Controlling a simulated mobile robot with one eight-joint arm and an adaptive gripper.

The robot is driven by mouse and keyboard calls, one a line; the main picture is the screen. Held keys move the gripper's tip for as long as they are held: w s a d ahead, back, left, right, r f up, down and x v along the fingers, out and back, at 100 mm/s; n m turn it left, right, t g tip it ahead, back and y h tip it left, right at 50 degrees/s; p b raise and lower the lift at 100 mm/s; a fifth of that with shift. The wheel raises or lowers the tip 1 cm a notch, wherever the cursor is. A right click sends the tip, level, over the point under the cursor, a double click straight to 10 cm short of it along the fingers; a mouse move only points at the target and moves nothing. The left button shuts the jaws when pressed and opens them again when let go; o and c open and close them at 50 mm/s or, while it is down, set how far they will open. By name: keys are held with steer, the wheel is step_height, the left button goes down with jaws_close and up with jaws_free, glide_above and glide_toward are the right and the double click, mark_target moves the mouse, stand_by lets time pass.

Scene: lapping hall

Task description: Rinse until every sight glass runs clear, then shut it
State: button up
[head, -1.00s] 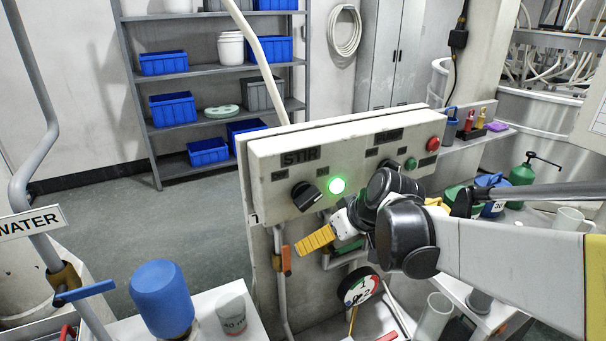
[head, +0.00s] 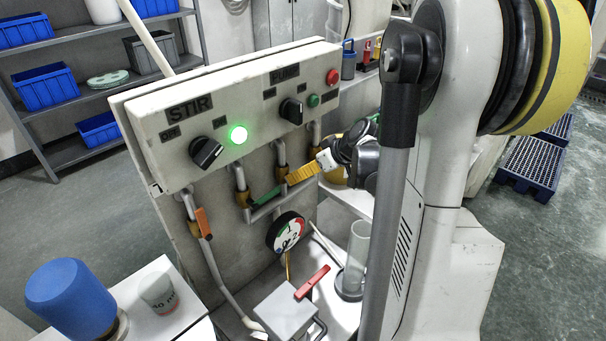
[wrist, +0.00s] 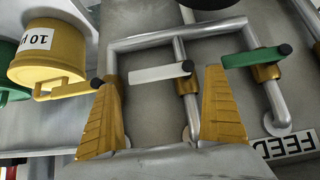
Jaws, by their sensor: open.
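My gripper (head: 303,173) is open below the control panel, by the pipes. In the wrist view, its two yellow fingers (wrist: 162,80) lie either side of a white lever (wrist: 155,72) on a vertical pipe; I cannot tell whether they touch it. A green lever (wrist: 250,58) sits on the pipe to the right, above an upside-down FEED label (wrist: 290,145). It also shows in the head view (head: 264,198). An orange lever (head: 203,222) hangs on the left pipe. A clear upright tube (head: 358,245) stands on the bench; whether it is a sight glass is unclear.
The control panel (head: 235,105) has a green lamp lit (head: 238,134). A round gauge (head: 286,232) and a grey box (head: 284,308) with a red handle (head: 312,282) are below. A yellow bucket (wrist: 48,55) is close left of the fingers. A blue-topped container (head: 70,298) stands at lower left.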

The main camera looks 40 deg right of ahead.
steer(key=shift+x, duration=1.1)
steer(key=shift+c, duration=0.3)
